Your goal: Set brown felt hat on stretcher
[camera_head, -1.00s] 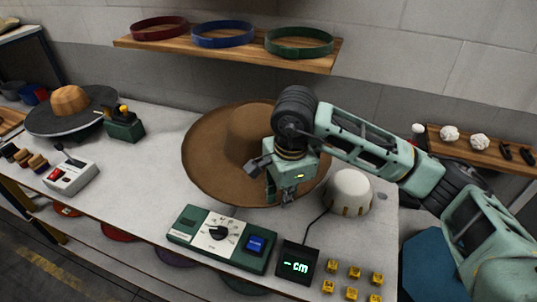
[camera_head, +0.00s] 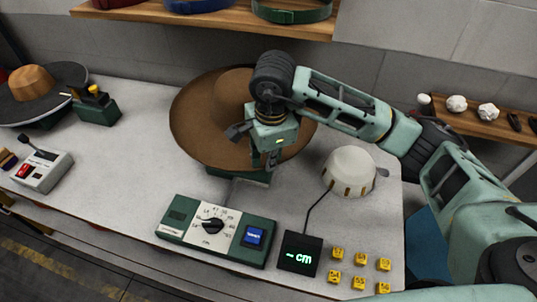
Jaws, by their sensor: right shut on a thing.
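The brown felt hat (camera_head: 203,122), with a wide brim, is at the middle of the bench in the head view. My right gripper (camera_head: 272,158) is shut on the hat at its front right side, hiding part of the crown and brim. A green base (camera_head: 242,176) shows under the front of the brim; whether the hat touches it is hard to tell. A cream dome with slits (camera_head: 348,168), which looks like the stretcher, stands bare to the right of the hat. My left gripper is not in view.
A green dial panel (camera_head: 178,217) and a display reading "- cm" (camera_head: 300,254) stand in front. Several yellow blocks (camera_head: 338,254) lie at front right. Another hat (camera_head: 33,78) and a switch box (camera_head: 42,170) are at left. A shelf with bands (camera_head: 215,20) hangs behind.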

